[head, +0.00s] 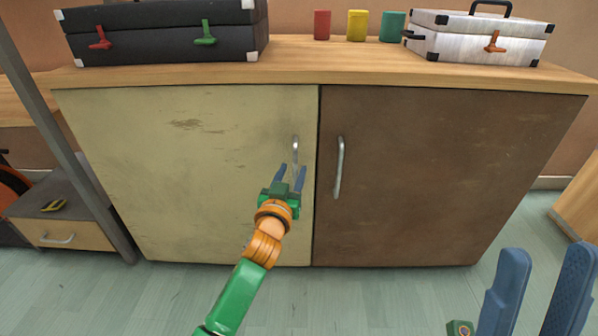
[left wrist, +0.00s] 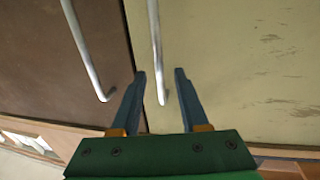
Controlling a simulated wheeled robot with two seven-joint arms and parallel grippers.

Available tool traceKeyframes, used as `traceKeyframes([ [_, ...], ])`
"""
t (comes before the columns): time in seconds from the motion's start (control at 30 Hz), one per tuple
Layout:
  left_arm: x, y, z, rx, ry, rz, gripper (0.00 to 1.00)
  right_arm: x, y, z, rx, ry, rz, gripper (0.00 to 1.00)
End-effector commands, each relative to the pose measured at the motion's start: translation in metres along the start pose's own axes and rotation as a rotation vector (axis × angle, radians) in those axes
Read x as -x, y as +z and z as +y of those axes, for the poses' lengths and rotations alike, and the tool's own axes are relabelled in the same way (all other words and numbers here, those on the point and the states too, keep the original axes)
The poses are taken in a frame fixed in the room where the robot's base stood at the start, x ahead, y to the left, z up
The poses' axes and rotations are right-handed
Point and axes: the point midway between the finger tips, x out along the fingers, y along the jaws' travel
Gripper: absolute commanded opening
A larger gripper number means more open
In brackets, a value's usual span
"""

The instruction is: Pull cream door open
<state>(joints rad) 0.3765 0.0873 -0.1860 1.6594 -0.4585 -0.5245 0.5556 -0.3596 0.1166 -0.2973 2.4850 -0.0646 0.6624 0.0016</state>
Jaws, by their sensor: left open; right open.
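The cream door (head: 190,165) is the left door of a low wooden cabinet and looks shut. Its upright metal handle (head: 295,148) is near its right edge. My left gripper (head: 292,168) is open at the handle's lower part. In the left wrist view, the handle (left wrist: 156,45) runs between the fingertips (left wrist: 160,73) of my open left gripper, and neither finger is visibly closed on it. The cream door (left wrist: 235,60) fills the right of that view. My right gripper (head: 549,250) is open and empty at the lower right, away from the cabinet.
The brown door (head: 430,170), with its own handle (head: 339,167), is beside the cream door. A black case (head: 160,38), a silver case (head: 475,42) and red, yellow and green blocks stand on the cabinet top (head: 320,65). A grey post (head: 60,130) stands left. The floor in front is clear.

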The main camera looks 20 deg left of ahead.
Motion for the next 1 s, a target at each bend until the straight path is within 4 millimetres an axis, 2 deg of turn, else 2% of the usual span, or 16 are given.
traceKeyframes([
  [0.03, -0.009, 0.004, -0.001, -0.002, -0.001, 0.002, 0.44, 0.007, -0.001, 0.000, -0.001, 0.000, 0.029, 0.50],
  [0.2, -0.028, 0.003, 0.000, -0.001, 0.000, 0.000, 0.44, 0.008, -0.003, 0.001, -0.004, 0.002, 0.071, 0.50],
  [0.53, -0.032, 0.001, 0.000, -0.001, 0.000, -0.002, 0.44, 0.007, -0.004, 0.001, -0.005, 0.003, 0.080, 0.50],
  [0.7, -0.032, 0.002, 0.000, 0.000, 0.000, -0.002, 0.00, 0.007, -0.004, 0.002, -0.005, 0.003, 0.079, 0.50],
  [1.0, -0.032, 0.002, 0.000, 0.000, 0.000, -0.002, 0.00, 0.007, -0.004, 0.001, -0.005, 0.004, 0.078, 0.50],
])
